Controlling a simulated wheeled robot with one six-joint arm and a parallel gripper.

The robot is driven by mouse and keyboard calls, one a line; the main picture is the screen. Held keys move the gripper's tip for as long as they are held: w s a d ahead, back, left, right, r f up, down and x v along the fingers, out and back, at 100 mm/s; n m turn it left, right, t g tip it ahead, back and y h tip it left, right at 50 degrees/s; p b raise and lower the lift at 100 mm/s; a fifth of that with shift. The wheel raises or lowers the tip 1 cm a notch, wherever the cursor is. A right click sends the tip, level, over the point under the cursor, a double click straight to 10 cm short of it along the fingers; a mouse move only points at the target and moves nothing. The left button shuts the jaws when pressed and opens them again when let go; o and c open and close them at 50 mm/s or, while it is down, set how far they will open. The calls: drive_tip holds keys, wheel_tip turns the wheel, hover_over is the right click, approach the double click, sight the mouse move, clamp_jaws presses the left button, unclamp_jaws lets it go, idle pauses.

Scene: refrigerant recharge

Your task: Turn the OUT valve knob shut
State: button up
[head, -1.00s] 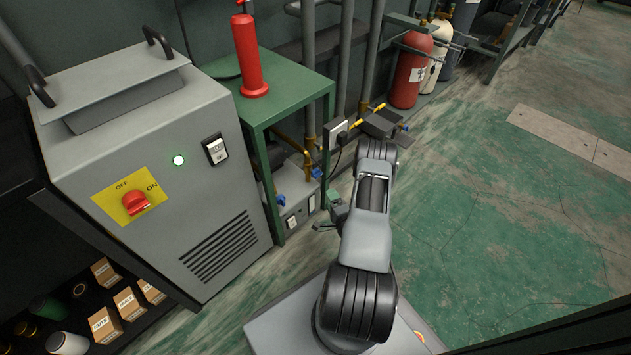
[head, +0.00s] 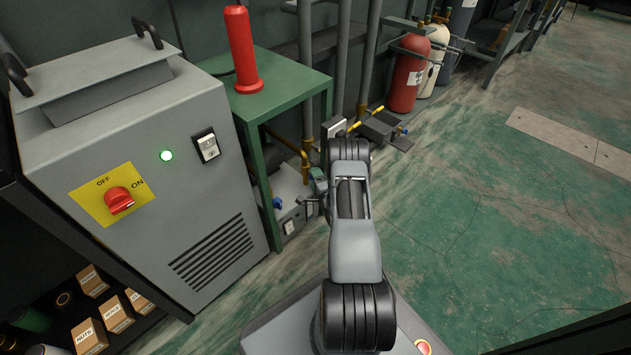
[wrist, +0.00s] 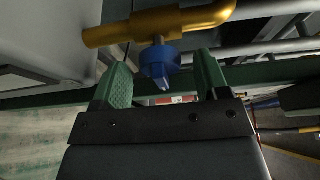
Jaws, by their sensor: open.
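In the wrist view a blue valve knob (wrist: 160,62) hangs on a short stem below a brass pipe (wrist: 160,24). My gripper (wrist: 163,78) is open, its green fingers on either side of the knob, with visible gaps, so it does not look gripped. No OUT label is readable. In the head view my gripper (head: 319,187) is small and partly hidden by my arm, beside the green table's lower piping. Another blue knob (head: 277,202) shows at the left under the table; the knob at my gripper is mostly hidden there.
A green table (head: 285,84) with a red cylinder (head: 243,50) stands over the pipework. A grey machine (head: 150,190) with a red ON/OFF switch (head: 119,200) is at the left. Gas cylinders (head: 408,72) stand at the back. The floor at the right is clear.

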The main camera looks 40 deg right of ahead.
drive_tip(key=shift+w, duration=0.15)
drive_tip(key=c, duration=0.9)
drive_tip(key=n+t, duration=0.1)
drive_tip(key=n, duration=0.3)
drive_tip(key=shift+f+n+t, duration=0.1)
drive_tip(key=shift+n+t, duration=0.2)
drive_tip(key=shift+t, duration=0.1)
drive_tip(key=o, duration=0.9)
